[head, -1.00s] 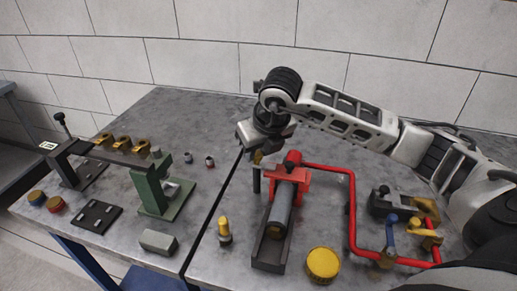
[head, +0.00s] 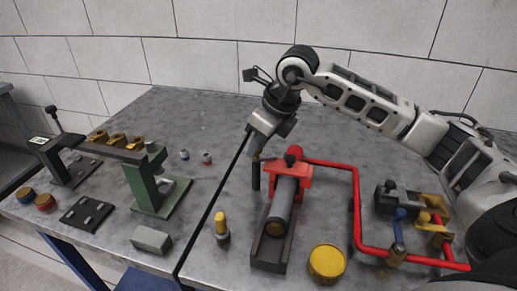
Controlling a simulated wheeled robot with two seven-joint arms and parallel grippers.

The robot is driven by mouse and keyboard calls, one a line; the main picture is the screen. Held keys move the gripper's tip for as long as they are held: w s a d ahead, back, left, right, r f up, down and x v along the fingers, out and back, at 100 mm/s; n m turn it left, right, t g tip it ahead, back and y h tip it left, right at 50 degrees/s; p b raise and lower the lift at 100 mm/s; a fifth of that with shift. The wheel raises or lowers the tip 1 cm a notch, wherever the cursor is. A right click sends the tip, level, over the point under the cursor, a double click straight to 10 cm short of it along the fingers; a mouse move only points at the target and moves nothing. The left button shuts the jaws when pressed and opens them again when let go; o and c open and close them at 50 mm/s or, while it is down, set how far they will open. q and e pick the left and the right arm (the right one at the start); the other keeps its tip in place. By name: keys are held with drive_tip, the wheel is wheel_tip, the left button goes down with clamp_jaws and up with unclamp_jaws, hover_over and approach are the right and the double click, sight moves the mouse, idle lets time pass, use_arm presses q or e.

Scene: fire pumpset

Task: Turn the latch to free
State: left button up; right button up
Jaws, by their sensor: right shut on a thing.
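My right gripper (head: 257,150) reaches in from the right and points down, tilted, beside the red pump head (head: 291,174). It is shut on the small latch at the top of a dark upright post (head: 256,175). The latch itself is mostly hidden by the jaws, so its exact angle cannot be told. The post stands just left of the red head, which sits on a grey cylinder (head: 280,206) lying in a dark tray (head: 268,253). My left gripper is not in view.
A red pipe (head: 357,205) with blue and yellow valve handles runs at the right. A yellow cap (head: 327,262) and a yellow-tipped plug (head: 221,226) stand in front. A green stand (head: 147,188) is at the left. The bench behind the gripper is clear.

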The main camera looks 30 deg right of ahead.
drive_tip(key=n, duration=0.2)
drive_tip(key=n+g+y, duration=0.1)
drive_tip(key=n, duration=0.1)
drive_tip(key=n+b, duration=0.1)
drive_tip(key=n, duration=0.1)
drive_tip(key=shift+w+d+r+n+g+y, duration=0.1)
drive_tip(key=shift+w+d+n+g+y, duration=0.1)
drive_tip(key=shift+w+n+g+y, duration=0.15)
drive_tip(key=n+g, duration=0.1)
drive_tip(key=n, duration=0.1)
drive_tip(key=n+g+y, duration=0.1)
drive_tip(key=n, duration=0.2)
drive_tip(key=shift+n, duration=0.25)
drive_tip(key=o, duration=1)
drive_tip(key=p+v, duration=0.1)
drive_tip(key=v, duration=1.5)
drive_tip(key=shift+w, duration=0.2)
drive_tip(key=shift+a, duration=0.1)
